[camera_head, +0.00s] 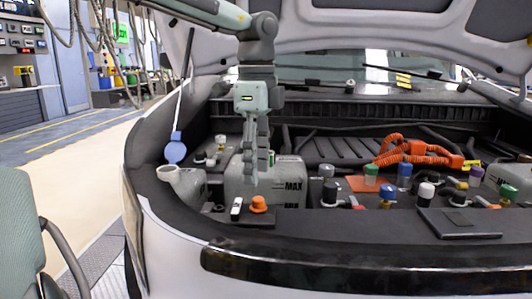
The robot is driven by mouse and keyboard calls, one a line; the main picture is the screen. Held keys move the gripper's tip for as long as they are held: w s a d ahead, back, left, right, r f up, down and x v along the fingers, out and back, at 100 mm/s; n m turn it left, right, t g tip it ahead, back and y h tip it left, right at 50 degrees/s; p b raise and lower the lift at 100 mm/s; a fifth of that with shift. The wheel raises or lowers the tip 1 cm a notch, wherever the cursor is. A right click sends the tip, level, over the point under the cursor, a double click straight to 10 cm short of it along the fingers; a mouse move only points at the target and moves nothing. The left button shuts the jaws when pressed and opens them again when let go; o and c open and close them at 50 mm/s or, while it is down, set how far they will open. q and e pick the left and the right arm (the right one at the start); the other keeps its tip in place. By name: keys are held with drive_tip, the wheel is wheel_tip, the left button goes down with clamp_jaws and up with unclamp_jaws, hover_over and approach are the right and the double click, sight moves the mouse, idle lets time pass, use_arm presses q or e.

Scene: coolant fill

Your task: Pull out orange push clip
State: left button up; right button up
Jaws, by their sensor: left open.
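The orange push clip (258,204) stands upright on the dark trim at the front edge of the engine bay, in front of a grey reservoir marked MAX (290,190). My left gripper (257,178) hangs down from above, its fingers pointing at the floor of the bay. It is open, with its fingertips a little above the clip in the picture and in front of the reservoir. I see nothing held in it. The clip appears clear of the fingers. My right gripper is not in view.
A small white-and-black part (237,208) is just left of the clip. A grey filler neck (183,182) and a blue round cap (175,151) are at the left. Orange hoses (415,150) and several coloured caps fill the right side. The raised hood (380,18) is overhead.

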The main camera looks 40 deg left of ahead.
sight(257, 198)
use_arm(q)
wheel_tip(257, 198, down, 5)
drive_tip(key=shift+s+f, duration=0.1)
drive_tip(key=shift+f, duration=0.4)
drive_tip(key=c, duration=1)
drive_tip(key=shift+o, duration=0.9)
clamp_jaws()
drive_tip(key=shift+r, duration=0.3)
